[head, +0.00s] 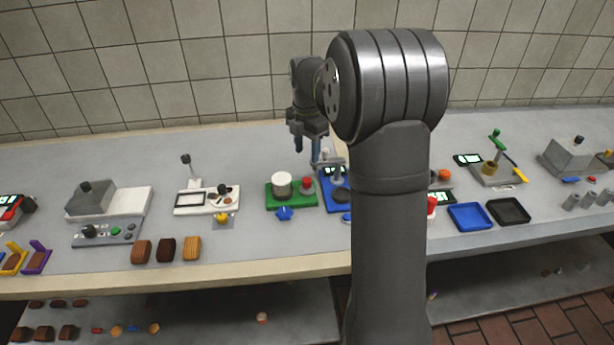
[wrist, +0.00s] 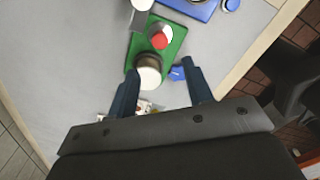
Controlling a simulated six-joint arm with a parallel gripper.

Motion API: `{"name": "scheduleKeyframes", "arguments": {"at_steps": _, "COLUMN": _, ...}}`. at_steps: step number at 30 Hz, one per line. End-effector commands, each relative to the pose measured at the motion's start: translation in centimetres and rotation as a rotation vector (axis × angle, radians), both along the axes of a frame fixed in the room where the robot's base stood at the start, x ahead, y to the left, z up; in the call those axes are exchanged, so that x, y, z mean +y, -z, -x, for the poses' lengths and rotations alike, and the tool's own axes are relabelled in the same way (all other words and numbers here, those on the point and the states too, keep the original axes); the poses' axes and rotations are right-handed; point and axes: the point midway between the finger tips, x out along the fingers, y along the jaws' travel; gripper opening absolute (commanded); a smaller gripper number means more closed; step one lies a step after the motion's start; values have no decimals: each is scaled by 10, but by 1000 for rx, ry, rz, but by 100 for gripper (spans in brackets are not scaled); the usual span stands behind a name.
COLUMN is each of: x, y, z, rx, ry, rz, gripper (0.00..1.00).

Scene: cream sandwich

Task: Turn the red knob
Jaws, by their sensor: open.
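A red knob (head: 307,183) stands on a green base (head: 292,200), right of a white-topped round cylinder (head: 282,182). In the wrist view the red knob (wrist: 160,41) lies beyond the cylinder's white top (wrist: 150,76). My gripper (head: 307,155) is open and hangs above the back of the green base in the head view. In the wrist view its two dark blue fingers (wrist: 159,75) are spread wide, with the white top between their tips in the picture. I see nothing held. My arm hides part of the counter to the right.
A blue knob (head: 285,213) sits at the green base's front. A blue board (head: 336,196) adjoins on the right, partly behind my arm. A white device (head: 207,200) with a lever stands left. Blue (head: 470,217) and black (head: 508,211) trays lie right. The counter behind the green base is clear.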

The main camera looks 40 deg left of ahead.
Motion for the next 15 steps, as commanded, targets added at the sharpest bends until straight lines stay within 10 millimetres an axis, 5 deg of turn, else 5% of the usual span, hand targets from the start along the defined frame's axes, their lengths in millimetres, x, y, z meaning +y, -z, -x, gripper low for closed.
{"name": "scheduleKeyframes", "arguments": {"at_steps": 9, "x": 0, "y": 68, "z": 0, "rx": 2, "ry": 1, "rz": 2, "gripper": 46}}
{"name": "scheduleKeyframes", "arguments": {"at_steps": 15, "x": 0, "y": 92, "z": 0, "rx": 0, "ry": 1, "rz": 0, "gripper": 46}}
